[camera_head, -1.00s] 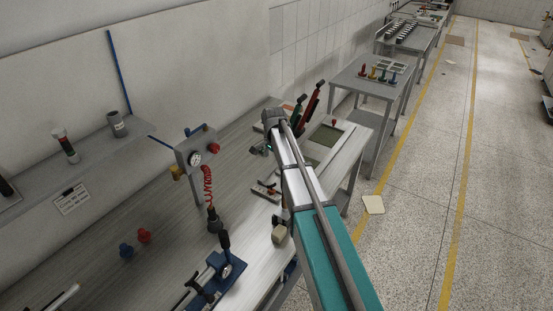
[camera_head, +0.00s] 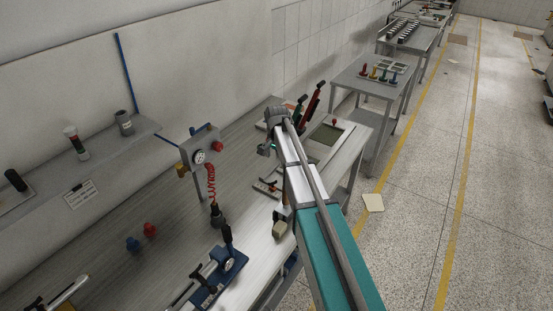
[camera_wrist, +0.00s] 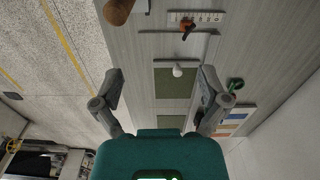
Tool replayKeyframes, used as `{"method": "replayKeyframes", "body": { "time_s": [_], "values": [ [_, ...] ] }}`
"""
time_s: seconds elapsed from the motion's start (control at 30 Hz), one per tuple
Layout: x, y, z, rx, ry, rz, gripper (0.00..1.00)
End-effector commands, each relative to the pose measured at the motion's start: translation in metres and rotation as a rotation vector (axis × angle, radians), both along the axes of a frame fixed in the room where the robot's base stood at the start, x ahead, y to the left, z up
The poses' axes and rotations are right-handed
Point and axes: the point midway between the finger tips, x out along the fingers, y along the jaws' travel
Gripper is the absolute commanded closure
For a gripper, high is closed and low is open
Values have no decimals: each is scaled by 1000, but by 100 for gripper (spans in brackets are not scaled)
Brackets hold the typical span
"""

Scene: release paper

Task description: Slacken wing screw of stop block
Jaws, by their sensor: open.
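In the wrist view, a small dark part with an orange-brown wing-like top (camera_wrist: 187,27), which looks like the wing screw, sits at a pale ruled scale (camera_wrist: 210,17) near the top edge. The stop block itself is too small to make out clearly. In the head view, a small fixture (camera_head: 267,187) with a dark and red part, perhaps the same one, lies on the bench left of my arm. My gripper (camera_wrist: 160,88) is open and empty, its fingers spread above the bench and apart from the fixture. In the head view my gripper (camera_head: 267,148) is small and partly hidden by my arm.
The bench (camera_head: 150,200) carries a gauge post (camera_head: 199,155) with a red coiled hose, a blue clamp device (camera_head: 222,268), red-handled tools (camera_head: 312,104) and a beige block (camera_head: 279,229). A green panel (camera_wrist: 177,84) with a pale knob lies between my fingers in the wrist view.

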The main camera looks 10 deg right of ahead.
Motion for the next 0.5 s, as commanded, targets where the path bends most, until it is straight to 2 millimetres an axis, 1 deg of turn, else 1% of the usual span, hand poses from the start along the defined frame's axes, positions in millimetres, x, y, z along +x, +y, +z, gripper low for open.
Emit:
{"method": "replayKeyframes", "body": {
  "time_s": [0.03, 0.13, 0.2, 0.27, 0.37, 0.47, 0.5],
  "values": [
    [-3, 0, -1, 0, 0, 4, 26],
    [-12, 0, -6, 0, 0, 24, 45],
    [-24, 0, -12, 0, 0, 52, 57],
    [-38, 0, -18, 0, 0, 84, 57],
    [-67, 1, -31, 0, 0, 159, 57],
    [-103, 1, -47, -1, 1, 252, 57],
    [-119, 1, -53, -1, 1, 294, 57]
  ]
}}
